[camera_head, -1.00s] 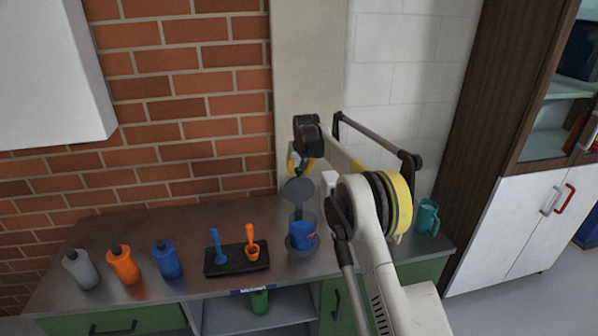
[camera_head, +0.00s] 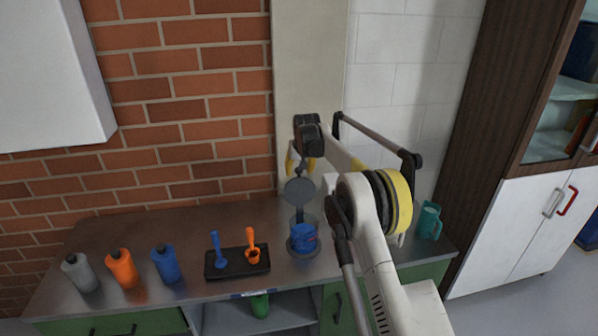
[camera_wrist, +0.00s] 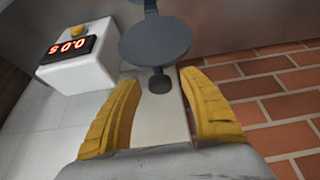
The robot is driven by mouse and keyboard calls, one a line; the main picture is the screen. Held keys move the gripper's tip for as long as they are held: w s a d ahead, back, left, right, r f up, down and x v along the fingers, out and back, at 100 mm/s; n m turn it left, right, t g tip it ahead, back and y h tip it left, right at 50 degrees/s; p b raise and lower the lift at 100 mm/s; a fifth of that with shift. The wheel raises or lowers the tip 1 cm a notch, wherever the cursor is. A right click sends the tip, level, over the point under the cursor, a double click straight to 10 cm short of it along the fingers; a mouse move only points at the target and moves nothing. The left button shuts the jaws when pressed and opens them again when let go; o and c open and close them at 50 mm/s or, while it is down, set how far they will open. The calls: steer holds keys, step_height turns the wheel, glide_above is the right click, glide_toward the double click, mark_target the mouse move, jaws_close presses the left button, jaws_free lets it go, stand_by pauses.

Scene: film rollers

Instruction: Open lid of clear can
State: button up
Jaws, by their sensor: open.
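The clear can (camera_head: 303,219) stands on the counter in the head view, with something blue inside. Its dark grey round lid (camera_head: 299,191) is raised, standing up above the can's rim. In the wrist view the lid (camera_wrist: 155,43) is a grey disc just beyond my fingers, and its dark knob (camera_wrist: 158,84) shows between them. My gripper (camera_wrist: 160,80) has two yellow fingers, spread apart on either side of the knob with clear gaps. The fingers also show in part above the lid in the head view. I cannot see clear contact with the lid.
A white box with a red digital display (camera_wrist: 75,62) is near the left finger. A black tray (camera_head: 225,270) holds a blue and an orange scoop. Grey, orange and blue bottles (camera_head: 122,268) stand at left. A teal mug (camera_head: 429,222) is at right. The brick wall is close behind.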

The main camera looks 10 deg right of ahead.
steer(key=shift+w+f, duration=0.1)
steer(key=shift+f, duration=0.05)
steer(key=v, duration=1.2)
